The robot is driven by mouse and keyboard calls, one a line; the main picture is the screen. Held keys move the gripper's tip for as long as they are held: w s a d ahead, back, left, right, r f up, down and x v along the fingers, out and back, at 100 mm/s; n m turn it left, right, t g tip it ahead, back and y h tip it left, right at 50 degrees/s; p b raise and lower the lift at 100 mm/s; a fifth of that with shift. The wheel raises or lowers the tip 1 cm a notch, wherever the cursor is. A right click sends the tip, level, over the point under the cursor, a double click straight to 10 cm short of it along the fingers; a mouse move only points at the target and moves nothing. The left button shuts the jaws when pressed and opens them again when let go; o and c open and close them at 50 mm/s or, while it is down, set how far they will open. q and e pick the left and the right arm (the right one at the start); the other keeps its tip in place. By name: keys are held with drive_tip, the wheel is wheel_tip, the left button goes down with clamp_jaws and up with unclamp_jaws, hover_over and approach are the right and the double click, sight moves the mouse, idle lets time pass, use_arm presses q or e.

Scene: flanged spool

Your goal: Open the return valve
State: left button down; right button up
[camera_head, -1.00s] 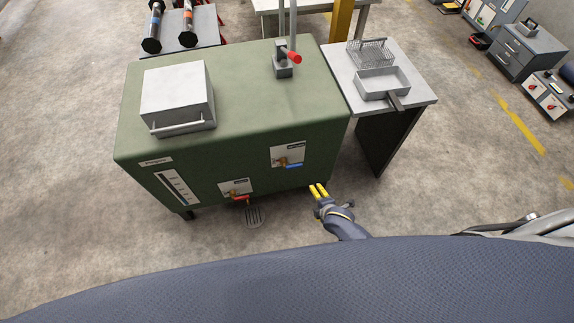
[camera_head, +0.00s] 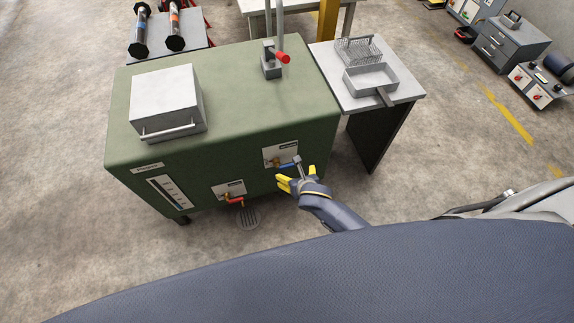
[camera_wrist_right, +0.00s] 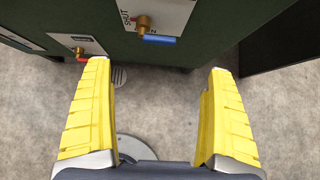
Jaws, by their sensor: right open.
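Two valves sit on the front of the green tank (camera_head: 222,150). One has a blue lever (camera_head: 288,164) and a brass body on a white plate, and shows large in the right wrist view (camera_wrist_right: 160,40). The other has a red lever (camera_head: 235,201), lower and to the left, also in the right wrist view (camera_wrist_right: 83,59). The plate lettering is not legible enough to say which is the return valve. My right gripper (camera_head: 297,176) is open and empty, close in front of the blue lever. In the wrist view the lever lies beyond the fingertips, between their lines. My left gripper is out of view.
A grey lidded box (camera_head: 167,100) and a red-knobbed lever (camera_head: 281,57) stand on the tank top. A side table (camera_head: 409,85) with a wire basket and a tray is at the right. A round floor drain (camera_head: 249,218) lies below the red valve.

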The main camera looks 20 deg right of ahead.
sight(288, 164)
drive_tip(key=x, duration=1.7)
drive_tip(key=shift+c, duration=0.5)
drive_tip(key=c, duration=1.5)
drive_tip(key=shift+r, duration=0.1)
